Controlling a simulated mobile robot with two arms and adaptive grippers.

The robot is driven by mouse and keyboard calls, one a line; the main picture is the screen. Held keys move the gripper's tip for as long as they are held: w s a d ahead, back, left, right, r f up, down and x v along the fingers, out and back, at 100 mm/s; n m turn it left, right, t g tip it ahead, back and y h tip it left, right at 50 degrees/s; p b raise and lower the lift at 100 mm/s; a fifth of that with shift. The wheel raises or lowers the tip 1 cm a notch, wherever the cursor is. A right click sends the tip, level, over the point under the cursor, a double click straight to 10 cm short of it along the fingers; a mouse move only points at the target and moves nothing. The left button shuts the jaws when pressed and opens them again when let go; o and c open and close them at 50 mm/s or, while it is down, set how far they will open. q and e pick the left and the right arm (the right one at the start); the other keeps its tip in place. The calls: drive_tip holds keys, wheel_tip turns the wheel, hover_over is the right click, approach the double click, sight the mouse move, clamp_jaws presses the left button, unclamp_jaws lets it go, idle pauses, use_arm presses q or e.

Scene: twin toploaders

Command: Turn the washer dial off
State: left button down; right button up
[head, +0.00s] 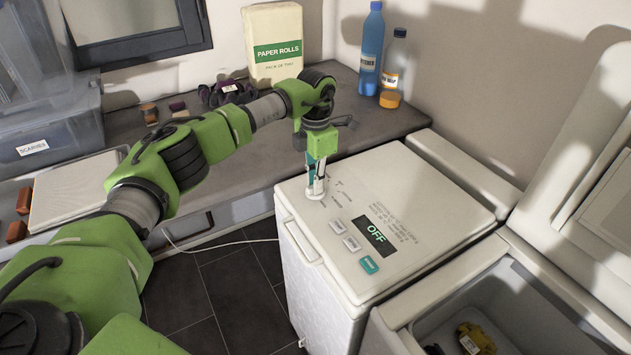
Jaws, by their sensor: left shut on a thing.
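The washer (418,206) is a white top-loading machine in the middle of the head view, with its lid closed. Its dark display (375,235) reads "OFF". Several buttons lie beside the display, one of them teal (368,264). My left gripper (316,190) points down at the washer's top near its left corner. It is shut on the dial, which is mostly hidden by the fingers. Small markings show on the panel to the right of the fingers. My right gripper is not in view.
A second machine with its lid raised (585,150) stands at the right, with yellow and dark items inside its tub.

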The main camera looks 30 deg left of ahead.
use_arm(q)
drive_tip(key=c, duration=2.1)
unclamp_jaws()
drive_tip(key=shift+r, duration=0.15)
wheel_tip(320, 180, up, 12)
drive_tip(key=shift+f, duration=0.1)
drive_tip(key=shift+f, duration=0.1)
